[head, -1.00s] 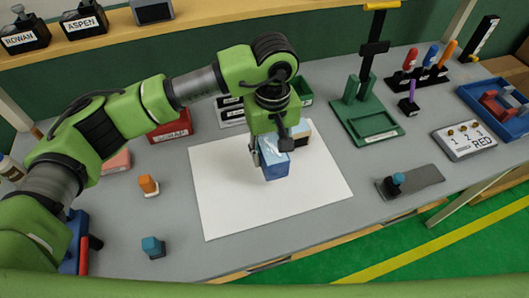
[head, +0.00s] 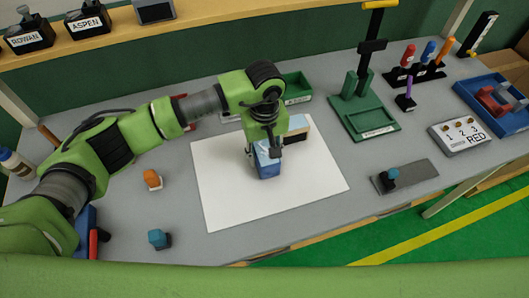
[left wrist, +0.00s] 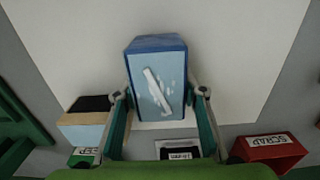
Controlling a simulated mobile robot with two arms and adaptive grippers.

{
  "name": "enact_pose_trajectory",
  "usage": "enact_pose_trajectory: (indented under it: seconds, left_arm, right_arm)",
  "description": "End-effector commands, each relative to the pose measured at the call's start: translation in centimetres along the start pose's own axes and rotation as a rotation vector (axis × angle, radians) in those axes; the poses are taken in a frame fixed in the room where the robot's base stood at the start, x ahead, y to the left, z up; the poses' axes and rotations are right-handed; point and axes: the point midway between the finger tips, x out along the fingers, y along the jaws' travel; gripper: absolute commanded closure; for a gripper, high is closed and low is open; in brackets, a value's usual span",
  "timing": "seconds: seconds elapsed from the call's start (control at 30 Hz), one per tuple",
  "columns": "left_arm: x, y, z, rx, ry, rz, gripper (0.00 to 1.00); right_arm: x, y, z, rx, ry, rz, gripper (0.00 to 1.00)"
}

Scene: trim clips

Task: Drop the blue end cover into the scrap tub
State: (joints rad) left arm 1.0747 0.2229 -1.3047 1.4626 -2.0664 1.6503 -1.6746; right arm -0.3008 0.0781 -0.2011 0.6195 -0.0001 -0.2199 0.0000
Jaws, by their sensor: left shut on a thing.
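The blue end cover (head: 267,166) is a blue block with a paler face carrying a white streak. It also shows in the left wrist view (left wrist: 158,85), between the two fingers. My left gripper (head: 264,148) is shut on it, over the white sheet; I cannot tell whether the block touches the sheet. The scrap tub (left wrist: 272,155) is red with a white SCRAP label, at the lower right in the left wrist view. In the head view my left arm mostly hides it. My right gripper is not in view.
A tan block with a dark top (left wrist: 87,118) stands close by on the white sheet (head: 225,205). A green tub (head: 297,88) is behind. A green press stand (head: 362,122) stands to the right. Orange (head: 152,179) and blue (head: 158,239) small pieces lie front left.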

Motion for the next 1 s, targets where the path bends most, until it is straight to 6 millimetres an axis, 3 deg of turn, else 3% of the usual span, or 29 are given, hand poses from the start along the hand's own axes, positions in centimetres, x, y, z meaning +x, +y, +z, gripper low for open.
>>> enact_pose_trajectory:
  seconds: [0.03, 0.07, 0.1, 0.6, 1.0]
  left_arm:
    - [0.3, 0.0, 0.0, 0.000, 0.001, 0.000, 0.86]
    - [0.2, 0.0, 0.0, 0.000, 0.000, 0.000, 0.57]
    - [0.1, 0.0, 0.0, 0.000, 0.000, 0.000, 0.46]
    - [-0.6, 0.0, -0.1, 0.000, 0.002, 0.002, 0.45]
    - [-8.7, 0.1, -0.1, -0.001, 0.004, 0.002, 0.45]
  right_arm:
    - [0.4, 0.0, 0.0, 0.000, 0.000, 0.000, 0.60]
    - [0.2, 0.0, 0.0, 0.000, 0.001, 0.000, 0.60]
    - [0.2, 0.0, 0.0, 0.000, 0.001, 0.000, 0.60]
    - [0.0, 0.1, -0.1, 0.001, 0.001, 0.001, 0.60]
    - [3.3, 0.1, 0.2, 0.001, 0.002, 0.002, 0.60]
